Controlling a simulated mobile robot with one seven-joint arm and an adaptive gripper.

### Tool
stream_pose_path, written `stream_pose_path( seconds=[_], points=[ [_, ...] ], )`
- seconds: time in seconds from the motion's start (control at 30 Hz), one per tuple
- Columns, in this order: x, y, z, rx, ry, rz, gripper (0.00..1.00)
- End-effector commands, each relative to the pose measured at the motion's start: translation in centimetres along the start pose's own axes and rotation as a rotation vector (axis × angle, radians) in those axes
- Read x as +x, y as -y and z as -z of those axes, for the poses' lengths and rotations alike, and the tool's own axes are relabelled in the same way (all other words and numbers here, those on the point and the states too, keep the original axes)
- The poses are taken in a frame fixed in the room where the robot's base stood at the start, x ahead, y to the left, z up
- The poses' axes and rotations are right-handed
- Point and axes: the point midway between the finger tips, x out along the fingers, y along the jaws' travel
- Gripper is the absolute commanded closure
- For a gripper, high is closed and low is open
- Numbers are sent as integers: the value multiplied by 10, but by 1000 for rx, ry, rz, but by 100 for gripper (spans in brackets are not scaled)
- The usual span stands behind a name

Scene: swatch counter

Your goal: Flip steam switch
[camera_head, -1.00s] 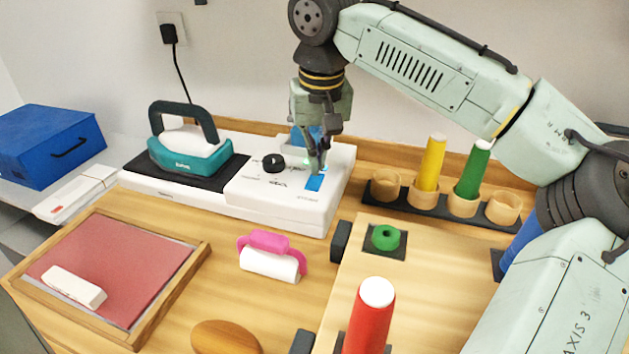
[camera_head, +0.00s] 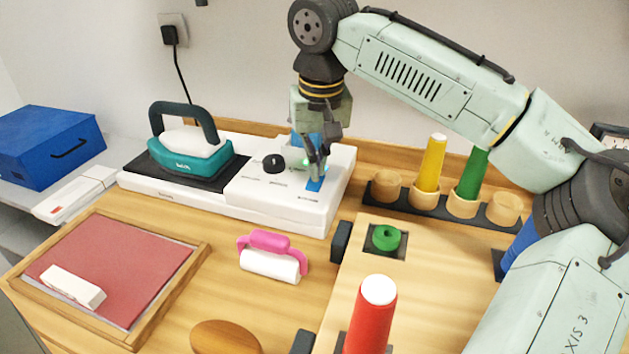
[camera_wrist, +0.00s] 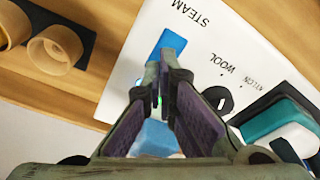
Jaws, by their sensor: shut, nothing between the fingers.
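The steam switch is a blue rocker (camera_head: 315,184) on the right part of the white iron station (camera_head: 290,207). In the wrist view the blue switch (camera_wrist: 168,43) lies beside the printed word STEAM. My gripper (camera_head: 319,176) is shut and empty, pointing down at the switch. In the wrist view my fingertips (camera_wrist: 160,95) overlap the near end of the switch, and whether they touch it I cannot tell. A black dial (camera_head: 273,162) sits left of the switch. A green glow shows by the fingers.
A teal iron (camera_head: 190,152) rests on the station's black pad. A spool rack (camera_head: 430,205) with yellow and green spools stands to the right. A pink-handled roller (camera_head: 270,257) lies in front. A framed red pad (camera_head: 115,262) lies at the left.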

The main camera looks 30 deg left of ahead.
Motion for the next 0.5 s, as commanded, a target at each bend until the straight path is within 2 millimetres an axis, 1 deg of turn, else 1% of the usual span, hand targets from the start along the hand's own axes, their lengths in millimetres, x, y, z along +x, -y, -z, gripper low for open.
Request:
stream_pose_path(
  seconds=[0.03,0.5],
  points=[
    [6,0,-1,0,6,7,100],
    [16,0,-2,0,7,8,100]
  ],
)
